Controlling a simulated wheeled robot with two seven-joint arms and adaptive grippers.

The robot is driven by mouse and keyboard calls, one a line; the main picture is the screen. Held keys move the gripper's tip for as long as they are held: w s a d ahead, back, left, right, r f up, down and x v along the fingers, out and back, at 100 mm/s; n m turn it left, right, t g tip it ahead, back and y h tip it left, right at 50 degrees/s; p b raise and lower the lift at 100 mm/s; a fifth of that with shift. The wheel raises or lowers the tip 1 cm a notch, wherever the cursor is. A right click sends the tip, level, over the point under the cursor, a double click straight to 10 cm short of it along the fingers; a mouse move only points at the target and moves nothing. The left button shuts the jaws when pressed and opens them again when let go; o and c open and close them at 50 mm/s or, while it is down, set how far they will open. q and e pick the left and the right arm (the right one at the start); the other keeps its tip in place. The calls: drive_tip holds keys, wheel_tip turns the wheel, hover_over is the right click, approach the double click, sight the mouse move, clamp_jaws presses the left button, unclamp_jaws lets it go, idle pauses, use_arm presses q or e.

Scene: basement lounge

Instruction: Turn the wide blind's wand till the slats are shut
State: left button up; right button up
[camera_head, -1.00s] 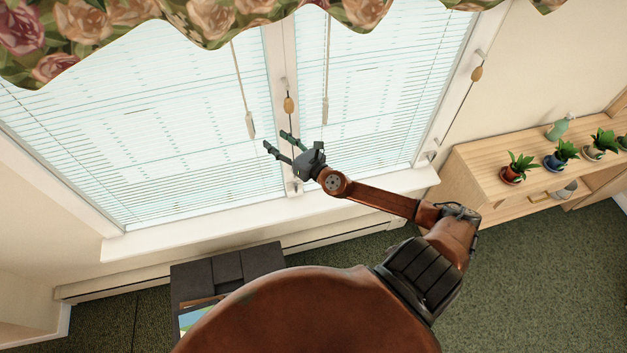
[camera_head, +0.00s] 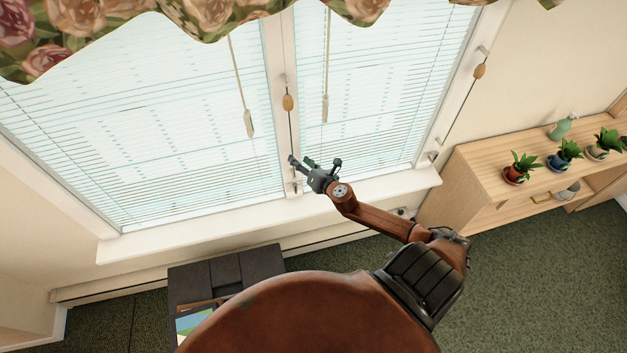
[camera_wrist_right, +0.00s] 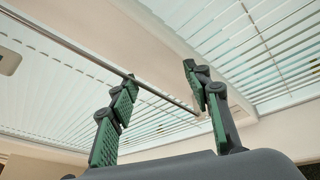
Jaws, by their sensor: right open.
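The wide blind (camera_head: 150,110) covers the left window pane. Its slats show as thin separate lines with bright light between them, so they look open. A thin dark rod, which looks like the wand (camera_head: 291,130), hangs at the middle post below a wooden bead (camera_head: 288,102). My right gripper (camera_head: 313,163) is open near the rod's lower part, above the sill. In the right wrist view the rod (camera_wrist_right: 165,95) crosses the opening between the spread fingers (camera_wrist_right: 160,76). I cannot tell whether they touch it. My left gripper is out of view.
A narrower blind (camera_head: 385,90) hangs on the right, with another beaded rod (camera_head: 460,100) beside it. Pale cords with tassels (camera_head: 249,123) hang before both blinds. The white sill (camera_head: 385,186) is clear. A wooden shelf (camera_head: 480,165) with potted plants stands at right.

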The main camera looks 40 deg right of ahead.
drive_tip(key=s+d+f+m+g+h+b, duration=0.1)
drive_tip(key=s+d+f+m+g, duration=0.1)
drive_tip(key=f, duration=0.9)
drive_tip(key=shift+s+d+m+b, duration=0.3)
drive_tip(key=shift+s+d+m, duration=0.45)
drive_tip(key=shift+m, duration=0.35)
drive_tip(key=shift+f, duration=0.15)
drive_tip(key=s+f+m+g+b, duration=0.2)
drive_tip(key=s+f+m, duration=0.2)
drive_tip(key=s+f, duration=0.5)
drive_tip(key=s+f+m+g+b, duration=0.2)
drive_tip(key=s+f+m, duration=0.3)
drive_tip(key=f, duration=0.9)
drive_tip(key=s+f+m+g+b, duration=0.2)
drive_tip(key=s+f+m+g, duration=0.1)
drive_tip(key=s+f, duration=0.65)
drive_tip(key=s+a+f+m+g+b, duration=0.1)
drive_tip(key=s+a+f+m, duration=0.2)
drive_tip(key=s+a+f, duration=0.2)
drive_tip(key=s+a+f+m+g+y+b, duration=0.1)
drive_tip(key=s+a+f+m, duration=0.3)
drive_tip(key=s+f, duration=0.5)
drive_tip(key=s+a+f+m+g+y+b, duration=0.1)
drive_tip(key=s+a+f, duration=0.5)
drive_tip(key=s, duration=0.8)
drive_tip(key=shift+a+f+m+g+b, duration=0.45)
drive_tip(key=shift+m+g+b, duration=0.35)
drive_tip(key=shift+m, duration=0.4)
drive_tip(key=shift+s+d, duration=0.1)
